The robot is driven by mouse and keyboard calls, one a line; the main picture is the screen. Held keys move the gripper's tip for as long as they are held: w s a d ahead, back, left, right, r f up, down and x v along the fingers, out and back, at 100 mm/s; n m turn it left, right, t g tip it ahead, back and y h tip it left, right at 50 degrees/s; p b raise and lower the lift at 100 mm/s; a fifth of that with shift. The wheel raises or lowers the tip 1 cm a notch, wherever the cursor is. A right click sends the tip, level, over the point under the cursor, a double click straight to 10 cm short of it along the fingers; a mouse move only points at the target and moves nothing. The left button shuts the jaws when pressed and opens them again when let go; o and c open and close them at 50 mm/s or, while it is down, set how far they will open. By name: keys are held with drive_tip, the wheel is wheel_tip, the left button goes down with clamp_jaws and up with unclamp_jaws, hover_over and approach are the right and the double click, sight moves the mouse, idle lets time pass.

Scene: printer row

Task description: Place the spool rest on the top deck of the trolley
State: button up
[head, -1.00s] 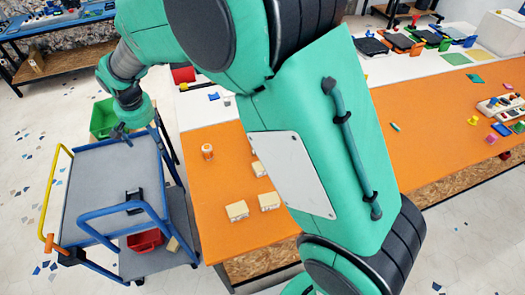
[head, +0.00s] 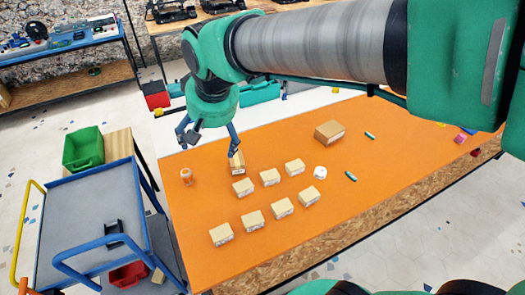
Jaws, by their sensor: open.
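The trolley stands at the lower left, with a grey top deck (head: 82,210), a yellow handle on its left and blue rails. A small black object (head: 113,230), which looks like the spool rest, is at the deck's right side by the blue rail. I cannot make out its exact shape. My gripper (head: 210,145) is open with its fingers spread wide and nothing visible between them. It is over the far left part of the orange table, well to the right of the trolley. One fingertip appears close to a small tan box (head: 237,165).
Several tan boxes (head: 270,177) stand on the orange table (head: 330,215), with an orange-capped jar (head: 186,176), a white roll (head: 320,171) and a larger brown box (head: 329,132). A green bin (head: 83,149) is behind the trolley. A red bin (head: 128,274) sits on its lower shelf.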

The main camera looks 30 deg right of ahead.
drive_tip(key=s+d, duration=0.4)
drive_tip(key=s, duration=0.4)
drive_tip(key=s+d+t, duration=0.1)
drive_tip(key=s+d, duration=0.4)
drive_tip(key=s, duration=0.4)
drive_tip(key=shift+s+d+f+h, duration=0.2)
drive_tip(key=shift+f+h, duration=0.05)
drive_tip(key=shift+h, duration=0.05)
wheel_tip(320, 180, down, 2)
drive_tip(key=shift+f+b, duration=0.15)
drive_tip(key=shift+b, duration=1)
